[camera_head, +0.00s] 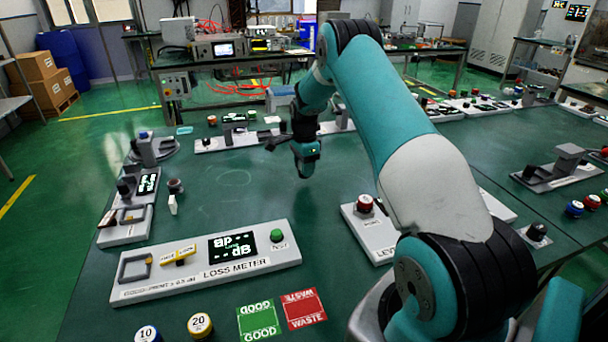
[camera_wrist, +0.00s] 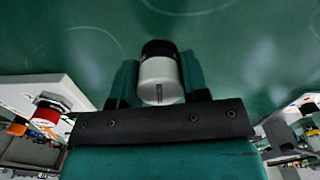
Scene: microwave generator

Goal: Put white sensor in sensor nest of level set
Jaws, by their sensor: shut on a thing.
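My gripper (camera_wrist: 158,72) is shut on a white cylinder with a black end, which looks like the white sensor (camera_wrist: 160,80). In the head view my gripper (camera_head: 304,172) points down above the middle of the green table, and what it holds cannot be made out there. The level set (camera_head: 374,240) is a white panel with a red button (camera_head: 365,204), right of the loss meter. My arm covers much of it, including most of its label, and I cannot make out its sensor nest.
The loss meter (camera_head: 205,268) stands front left, with green and red cards (camera_head: 303,308) before it. Small jars (camera_head: 200,326) stand at the front edge. A grey device (camera_head: 130,222) is at the left edge, and panels (camera_head: 225,143) line the back.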

